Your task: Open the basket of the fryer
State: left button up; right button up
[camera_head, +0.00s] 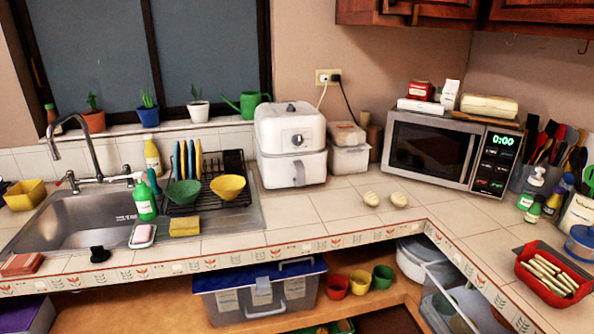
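The white fryer (290,130) stands on the tiled counter in the corner, between the dish rack and the microwave. It has a round dial on its upper front. Its basket (285,170) is the lower front part, and it looks closed, flush under the upper body. The basket's handle (299,173) sticks out from the middle of its front. Neither of my grippers shows in the head view, so nothing is seen touching the fryer.
The dish rack (210,202) with green and yellow bowls is left of the fryer, beside the sink (85,220). White containers (347,158) and the microwave (437,150) are to its right. Two round pale items (371,199) lie ahead of the microwave. Counter in front of the fryer (305,210) is clear.

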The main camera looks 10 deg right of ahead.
aim_at(297, 171)
jog(key=i+l, duration=0.15)
jog(key=i, duration=0.5)
jog(key=i+l, duration=0.2)
jog(key=i, duration=0.45)
jog(key=z, duration=0.05)
